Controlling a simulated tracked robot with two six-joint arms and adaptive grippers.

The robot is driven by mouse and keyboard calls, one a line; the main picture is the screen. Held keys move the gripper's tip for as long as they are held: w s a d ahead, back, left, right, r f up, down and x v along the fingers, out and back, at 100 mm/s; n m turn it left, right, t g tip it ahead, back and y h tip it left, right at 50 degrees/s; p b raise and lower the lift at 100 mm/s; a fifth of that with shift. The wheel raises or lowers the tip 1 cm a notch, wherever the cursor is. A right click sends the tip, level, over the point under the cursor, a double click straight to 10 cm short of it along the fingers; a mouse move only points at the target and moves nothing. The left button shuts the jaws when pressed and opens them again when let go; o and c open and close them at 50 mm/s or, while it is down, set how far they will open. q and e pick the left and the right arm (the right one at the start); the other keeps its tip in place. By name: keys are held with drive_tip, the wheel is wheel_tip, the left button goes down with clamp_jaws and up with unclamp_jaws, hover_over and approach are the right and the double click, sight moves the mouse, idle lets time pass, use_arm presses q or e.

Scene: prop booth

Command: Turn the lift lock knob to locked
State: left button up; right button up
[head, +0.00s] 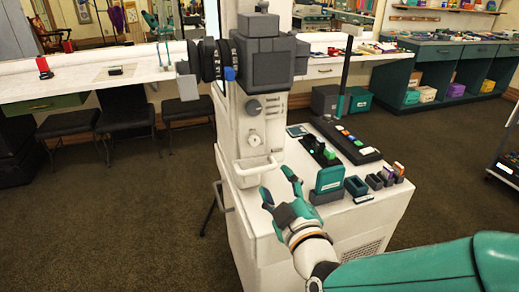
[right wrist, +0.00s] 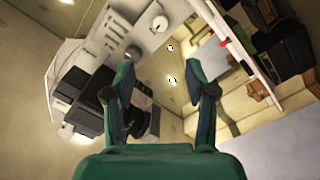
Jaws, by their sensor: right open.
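The white column (head: 229,130) carries a dark round knob (head: 254,106) and, below it, a pale round dial (head: 254,139). Their lettering is too small to read, so I cannot tell which is the lift lock knob or its setting. My right gripper (head: 277,184) is open and empty, below and in front of the column's controls, apart from them. In the right wrist view the open fingers (right wrist: 163,60) point towards the tilted column, and the pale dial (right wrist: 160,23) shows beyond them. My left gripper is not in view.
A dark camera-like unit (head: 272,60) sits atop the column. A white handle-like tray (head: 256,166) juts out below the dial. The white cabinet top (head: 290,212) holds a teal block (head: 329,178), small dark boxes (head: 375,181) and a black button strip (head: 346,140).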

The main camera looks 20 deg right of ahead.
sight(255, 143)
drive_tip(key=w+p, duration=0.1)
drive_tip(key=w, duration=1.5)
drive_tip(key=shift+w+d+f+p, duration=0.1)
drive_tip(key=shift+p, duration=0.25)
